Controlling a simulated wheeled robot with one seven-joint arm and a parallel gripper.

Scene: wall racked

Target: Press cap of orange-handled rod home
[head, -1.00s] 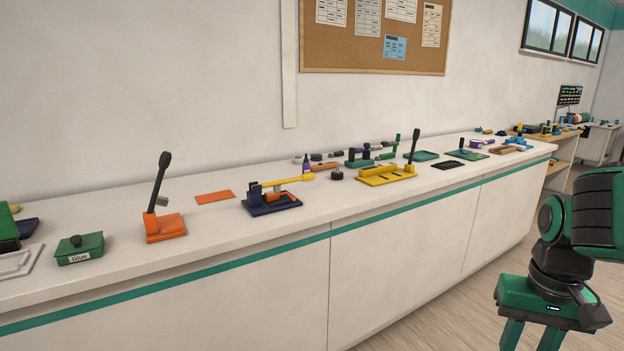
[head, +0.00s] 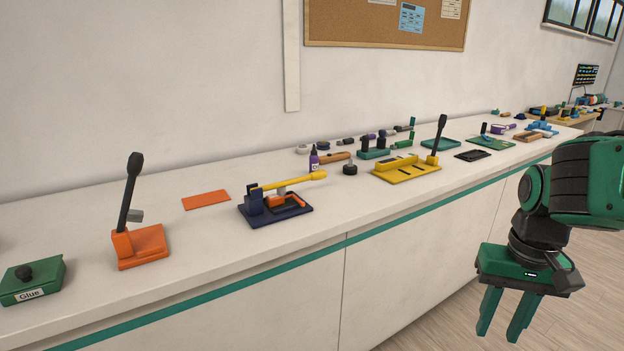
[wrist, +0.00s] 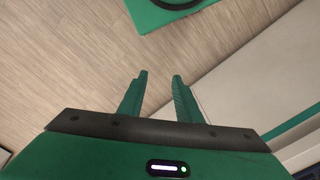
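A navy press (head: 300,213) with a long yellow lever (head: 300,180) stands on the white counter. An orange piece (head: 288,204), which looks like the handle of the orange-handled rod, lies low in this press under the lever. The cap is too small to make out, and a small grey part shows under the lever. My gripper (head: 498,336) hangs in front of the counter at the right, well away from the press. Its two green fingers are apart, with nothing between them. In the wrist view my gripper (wrist: 160,75) is open over bare floor.
An orange press (head: 145,245) with a black lever and a green glue box (head: 32,283) stand left on the counter (head: 215,270). An orange mat (head: 206,199) lies behind. A yellow press (head: 405,172), a purple bottle (head: 314,160) and several small tools stand right. The floor in front is clear.

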